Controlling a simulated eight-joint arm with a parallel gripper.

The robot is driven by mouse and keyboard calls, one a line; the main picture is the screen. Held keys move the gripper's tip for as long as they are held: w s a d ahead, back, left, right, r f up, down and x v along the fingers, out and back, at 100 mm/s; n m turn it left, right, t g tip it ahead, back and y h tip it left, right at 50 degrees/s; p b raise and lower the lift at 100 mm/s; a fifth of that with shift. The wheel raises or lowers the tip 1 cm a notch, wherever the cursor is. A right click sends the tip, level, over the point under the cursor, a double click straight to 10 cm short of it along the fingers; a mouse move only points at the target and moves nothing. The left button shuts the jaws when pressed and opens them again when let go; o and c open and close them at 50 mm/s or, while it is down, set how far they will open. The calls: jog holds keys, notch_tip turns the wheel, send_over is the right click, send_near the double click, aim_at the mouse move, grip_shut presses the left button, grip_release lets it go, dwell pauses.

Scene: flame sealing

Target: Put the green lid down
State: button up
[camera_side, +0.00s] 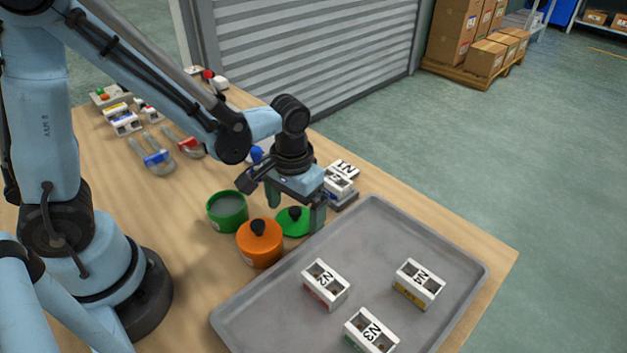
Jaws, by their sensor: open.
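The green lid (290,224) lies flat, apparently on the table, just right of the orange pot (260,246). My gripper (294,204) is open above the lid, one finger on the left and the other on the right. The fingers partly cover the lid, and I cannot tell if either touches it. The green pot (228,209) stands uncovered to the left, with grey inside. The orange pot has an orange lid with a black knob on it.
A grey tray (462,285) at the front right holds white blocks marked N2 (325,286), N3 (371,333) and N4 (419,285). A block marked N1 (343,171) stands behind my gripper. Clamps (155,157) and small items lie at the back left.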

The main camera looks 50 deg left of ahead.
aim_at(294, 210)
notch_tip(294, 210, up, 12)
jog(key=s+a+m+t, duration=0.1)
jog(key=s+a+t, duration=0.1)
jog(key=a+t, duration=0.4)
jog(key=shift+a+r+m+t, duration=0.3)
jog(key=shift+r+t, duration=0.1)
jog(key=shift+t, duration=0.2)
